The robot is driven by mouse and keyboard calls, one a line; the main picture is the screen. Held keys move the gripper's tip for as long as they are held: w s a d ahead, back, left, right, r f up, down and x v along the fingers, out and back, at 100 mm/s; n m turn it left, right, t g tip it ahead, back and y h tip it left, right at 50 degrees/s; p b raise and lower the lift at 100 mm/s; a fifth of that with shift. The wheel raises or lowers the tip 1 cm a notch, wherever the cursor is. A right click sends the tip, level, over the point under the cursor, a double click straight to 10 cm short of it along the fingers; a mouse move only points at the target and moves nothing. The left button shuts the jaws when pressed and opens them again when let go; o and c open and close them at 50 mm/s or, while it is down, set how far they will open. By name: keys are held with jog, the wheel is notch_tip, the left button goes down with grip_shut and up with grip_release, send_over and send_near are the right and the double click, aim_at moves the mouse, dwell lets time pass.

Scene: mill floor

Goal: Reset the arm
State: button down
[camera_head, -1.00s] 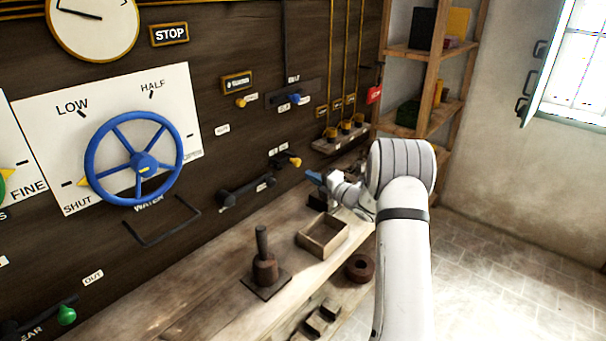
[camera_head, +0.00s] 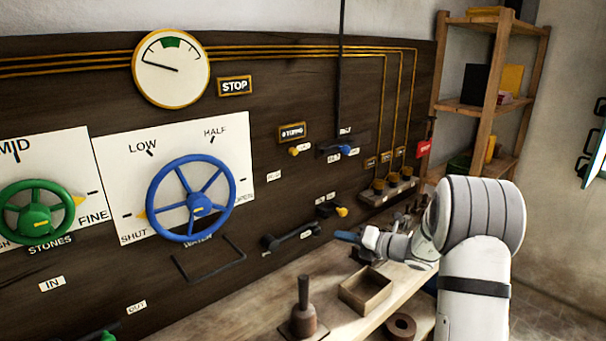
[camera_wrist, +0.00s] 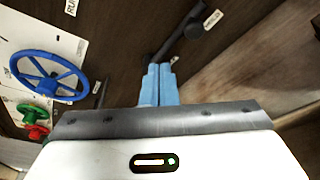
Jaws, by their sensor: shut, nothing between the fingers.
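My gripper (camera_head: 348,237) is at the end of my white arm, in front of the dark control panel and above the wooden bench. Its blue fingers (camera_wrist: 159,84) are together with nothing between them in the wrist view. They point toward the panel, near a black lever (camera_head: 292,236) with a dark knob. The lever also shows just past the fingertips in the wrist view (camera_wrist: 180,36). I cannot tell from these views whether the fingers touch it.
A blue wheel (camera_head: 199,204) and a green wheel (camera_head: 35,218) are mounted on the panel. An open wooden box (camera_head: 365,291) and a dark weight with a handle (camera_head: 303,316) stand on the bench (camera_head: 335,328). A wooden shelf (camera_head: 492,75) stands at the right.

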jog(key=s+a+r+n+g+h, duration=0.2)
jog(key=s+a+n+g, duration=0.2)
jog(key=s+n, duration=0.55)
jog(key=s+a+r+n+g+h, duration=0.2)
jog(key=s+a+n+g, duration=0.25)
jog(key=s+n, duration=0.5)
jog(key=s+d+n+h, duration=0.3)
jog(key=s+n+h, duration=0.1)
jog(key=s+n, duration=0.4)
jog(key=s+d+n+t+h, duration=0.1)
jog(key=s+d+n+h, duration=0.3)
jog(key=s+n, duration=0.5)
jog(key=shift+s+d+f+h, duration=0.25)
jog(key=shift+s+f+h, duration=0.05)
jog(key=shift+s, duration=0.9)
